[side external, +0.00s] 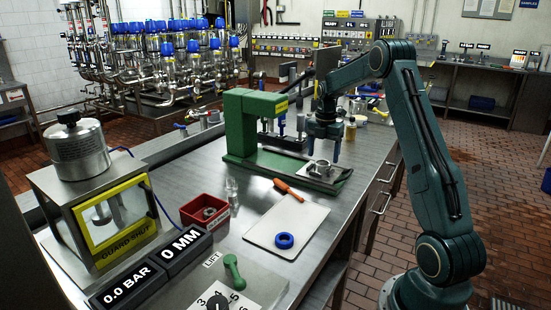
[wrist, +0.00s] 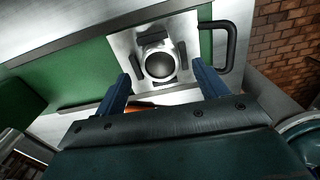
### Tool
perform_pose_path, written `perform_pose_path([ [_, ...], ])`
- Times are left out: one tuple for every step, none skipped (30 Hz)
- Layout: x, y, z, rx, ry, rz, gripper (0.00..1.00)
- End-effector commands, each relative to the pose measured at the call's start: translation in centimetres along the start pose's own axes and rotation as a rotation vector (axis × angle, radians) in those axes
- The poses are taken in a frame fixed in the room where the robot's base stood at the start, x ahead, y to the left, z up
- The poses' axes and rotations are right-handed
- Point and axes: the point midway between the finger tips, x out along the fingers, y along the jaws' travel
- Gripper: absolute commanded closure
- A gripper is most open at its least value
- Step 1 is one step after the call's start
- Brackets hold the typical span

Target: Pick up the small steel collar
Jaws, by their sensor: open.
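A small round steel piece (side external: 321,167), which looks like the collar, sits on the metal plate of the green press. In the wrist view it is a bright ring (wrist: 160,66) around a dark round middle, with dark blocks close around it. A second small metal ring (side external: 209,212) lies in the red tray; I cannot tell for certain which is the named collar. My gripper (side external: 324,152) points down just above the piece on the press. Its blue fingers are open and spread on either side of that piece in the wrist view, with nothing between them gripped.
The green press (side external: 240,125) stands close to the left of my gripper. A black handle (wrist: 226,48) is beside the plate. The red tray (side external: 190,215) and guarded box (side external: 110,215) are farther left.

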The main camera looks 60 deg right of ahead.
Motion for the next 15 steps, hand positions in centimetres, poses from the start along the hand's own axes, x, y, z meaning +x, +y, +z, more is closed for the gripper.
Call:
perform_pose_path([
  [0.7,-0.1,-0.1,0.000,0.003,-0.003,0.28],
  [1.1,-0.1,-0.1,0.000,0.002,-0.002,0.28],
  [1.5,-0.1,-0.1,0.000,0.002,-0.002,0.28],
  [1.8,-0.1,-0.1,0.000,0.002,-0.002,0.28],
  [2.0,0.0,-0.1,0.000,0.001,-0.001,0.28],
  [2.4,0.0,-0.1,0.000,0.001,-0.001,0.28],
  [2.5,-0.1,-0.1,0.000,0.001,-0.001,0.28],
  [2.7,-0.1,-0.1,0.000,0.001,-0.002,0.28],
  [2.8,-0.1,-0.1,0.000,0.001,-0.001,0.28],
  [2.8,0.0,-0.1,0.000,0.001,-0.001,0.28],
  [2.8,0.0,-0.1,0.000,0.001,-0.001,0.28],
  [2.9,0.0,-0.1,0.000,0.000,0.000,0.28],
  [2.8,0.0,-0.1,0.000,0.000,0.000,0.28],
  [2.8,0.0,-0.1,0.000,0.000,0.000,0.28],
  [2.8,0.0,-0.1,0.000,0.000,0.000,0.28],
])
